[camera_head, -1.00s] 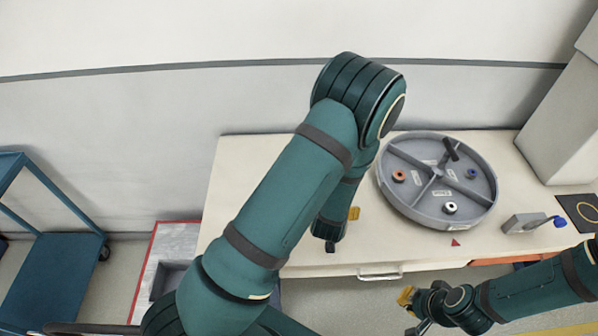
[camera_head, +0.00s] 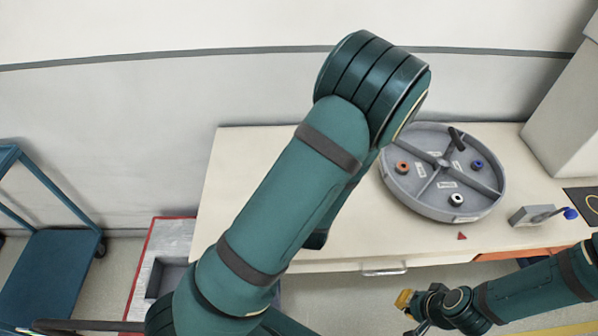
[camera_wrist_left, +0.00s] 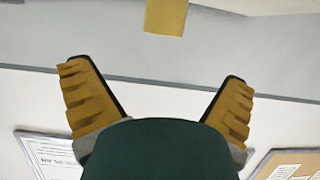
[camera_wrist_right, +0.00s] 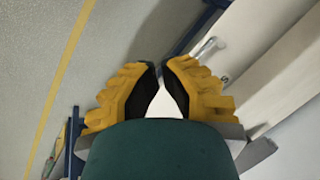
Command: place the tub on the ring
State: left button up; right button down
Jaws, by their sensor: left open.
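I cannot tell which thing is the tub. A round grey tray (camera_head: 465,212) with dividers stands on the table. In its compartments sit an orange (camera_head: 402,167), a white (camera_head: 457,199) and a blue (camera_head: 478,163) small round piece. A black mat (camera_head: 578,194) with a thin yellow ring outline (camera_head: 590,203) is cut off at the right edge. My left gripper (camera_wrist_left: 158,82) is open and empty in its wrist view; my arm hides it in the head view. My right gripper (camera_head: 408,312) is low in front of the table.
The pale table (camera_head: 245,185) is clear on its left. A grey block with a blue-knobbed lever (camera_head: 530,215) stands right of the tray, and a red triangle (camera_head: 462,236) lies in front. A blue cart (camera_head: 50,265) stands left. A yellow patch (camera_wrist_left: 166,15) shows ahead of my left gripper.

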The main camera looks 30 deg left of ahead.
pick_arm(q)
jog(key=shift+f+b+x, duration=0.2)
jog(key=shift+b+x, duration=2.8)
jog(key=shift+x, duration=3)
jog(key=shift+s+a, duration=0.1)
jog(key=c, duration=1.3)
jog(key=shift+c, duration=0.6)
